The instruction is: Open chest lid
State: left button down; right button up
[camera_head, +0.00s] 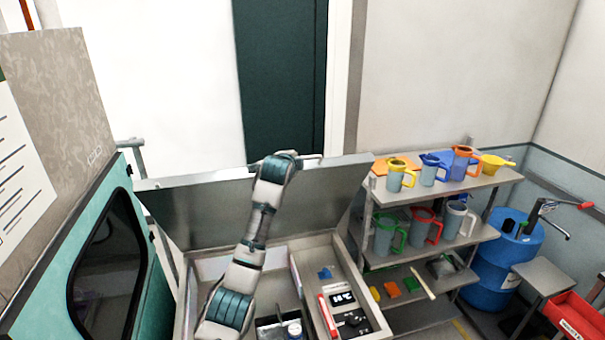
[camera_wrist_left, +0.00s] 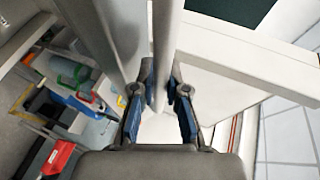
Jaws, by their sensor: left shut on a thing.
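The chest lid (camera_head: 200,212) is a large grey panel, raised and tilted up at the back of the open chest (camera_head: 335,240). My left arm reaches over the chest to the lid's top edge. In the left wrist view, my left gripper (camera_wrist_left: 164,92) is shut on a pale grey bar (camera_wrist_left: 167,40), which seems to be the lid's handle or edge. In the head view, my arm hides the left fingers and part of the lid. My right gripper is in neither view.
Inside the chest are a red item (camera_head: 328,314), a dark display (camera_head: 343,298) and a small bottle (camera_head: 294,329). A teal cabinet (camera_head: 62,262) stands close on the left. Shelves with pitchers (camera_head: 450,187) and a blue barrel (camera_head: 506,262) stand right.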

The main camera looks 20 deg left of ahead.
pick_arm(q)
jog(key=shift+w+a+r, duration=0.15)
jog(key=shift+w+a, duration=0.1)
jog(key=shift+w, duration=0.1)
jog(key=c, duration=1.2)
grip_release()
jog(key=shift+w, duration=0.1)
jog(key=v, duration=1.2)
jog(key=shift+a, duration=0.1)
